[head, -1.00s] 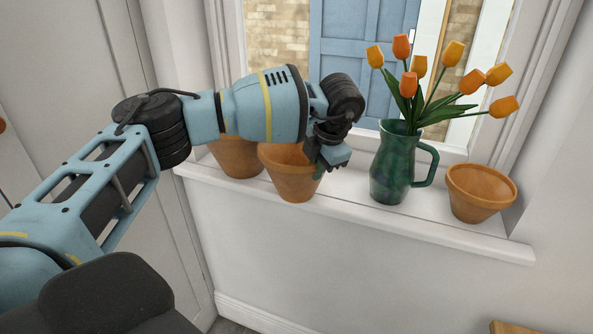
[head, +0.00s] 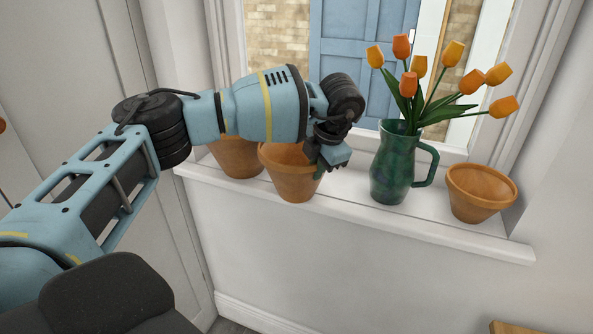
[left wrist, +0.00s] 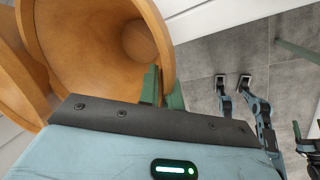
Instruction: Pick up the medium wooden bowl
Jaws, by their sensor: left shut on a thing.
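The medium wooden bowl (head: 292,182) appears as an orange-brown, pot-shaped bowl, the middle of three on the white windowsill. My left gripper (head: 326,164) reaches over it from the left and is shut on its right rim. In the left wrist view, the green fingers (left wrist: 161,92) close on the rim of the bowl (left wrist: 95,45), whose empty inside faces the camera. The bowl looks upright and still at the sill. The fingertips are partly hidden by the bowl wall.
A similar bowl (head: 236,158) stands close on the left, partly behind my arm. A green jug (head: 392,170) with orange tulips stands to the right, then another bowl (head: 480,194). The window is behind. The sill (head: 430,228) has a narrow front edge.

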